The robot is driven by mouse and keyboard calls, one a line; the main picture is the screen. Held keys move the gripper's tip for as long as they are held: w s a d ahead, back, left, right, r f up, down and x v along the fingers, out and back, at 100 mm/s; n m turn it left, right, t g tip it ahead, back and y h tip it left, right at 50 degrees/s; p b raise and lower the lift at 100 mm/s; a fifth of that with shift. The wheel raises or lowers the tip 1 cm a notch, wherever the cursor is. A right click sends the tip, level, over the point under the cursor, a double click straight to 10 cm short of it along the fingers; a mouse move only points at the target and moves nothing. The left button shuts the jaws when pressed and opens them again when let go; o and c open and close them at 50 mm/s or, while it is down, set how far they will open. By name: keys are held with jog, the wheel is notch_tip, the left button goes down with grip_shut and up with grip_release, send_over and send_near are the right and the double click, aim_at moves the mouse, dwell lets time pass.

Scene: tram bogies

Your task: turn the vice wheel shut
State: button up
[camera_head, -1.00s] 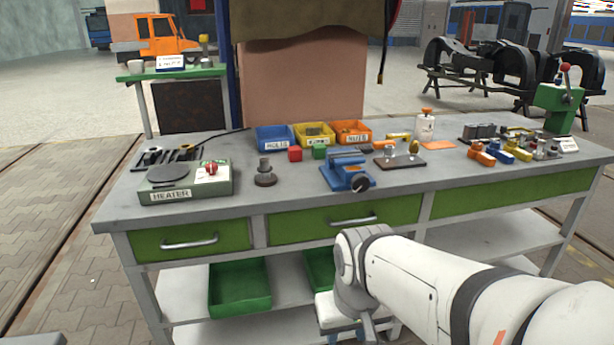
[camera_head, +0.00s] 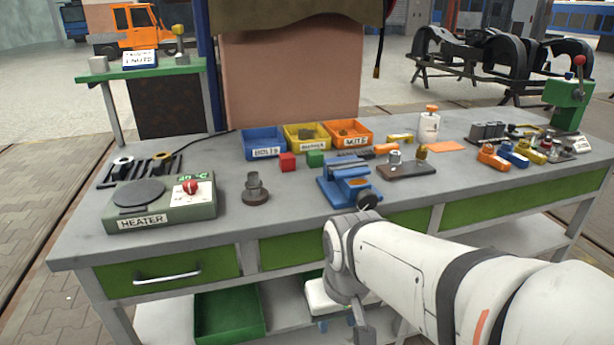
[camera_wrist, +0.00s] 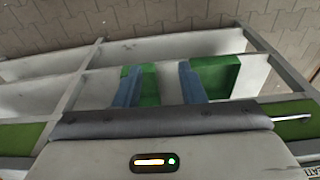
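The blue vice (camera_head: 345,184) stands on the workbench (camera_head: 280,225) near its front edge. Its dark wheel (camera_head: 369,200) faces the front; how far the jaws are apart is too small to tell. My white arm reaches in from the lower right and its wrist is in front of the bench, below and in front of the vice. In the wrist view my gripper (camera_wrist: 160,88) shows two blue fingers, apart, with nothing between them. It points down toward the lower shelf. The vice is not in the wrist view.
A heater (camera_head: 160,203) and a dark round stand (camera_head: 255,188) are left of the vice. Bins (camera_head: 264,143), a red block (camera_head: 287,161) and a green block (camera_head: 315,158) lie behind it. A brown board (camera_head: 407,171) is at right. Green trays (camera_head: 228,318) sit below.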

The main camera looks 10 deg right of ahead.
jog(key=shift+o, duration=0.4)
jog(key=shift+o, duration=0.7)
jog(key=shift+w+d+f, duration=0.15)
jog(key=shift+w+d, duration=0.05)
jog(key=shift+w, duration=0.1)
jog(key=o, duration=0.3)
jog(key=w+d+n+t+b, duration=0.1)
jog(key=w+d+f+n+t+h+b, duration=0.1)
jog(key=w+d, duration=0.1)
jog(key=shift+w+n, duration=0.3)
jog(key=shift+o, duration=1.1)
jog(key=w+d+n+t+h+b, duration=0.2)
jog(key=w+d+n+t+b, duration=0.1)
jog(key=w+d+n+b, duration=0.1)
jog(key=shift+w+d+n+t, duration=0.3)
jog(key=shift+w+d+n, duration=0.3)
jog(key=shift+w+d, duration=0.45)
jog(key=n+t+y+b, duration=0.4)
jog(key=n+t+b, duration=0.65)
jog(key=n, duration=1.75)
send_near(369, 203)
jog(key=w, duration=0.9)
jog(key=shift+w+a+f+b, duration=0.1)
jog(key=shift+w+a+b, duration=0.2)
jog(key=shift+b, duration=0.1)
jog(key=shift+c, duration=0.5)
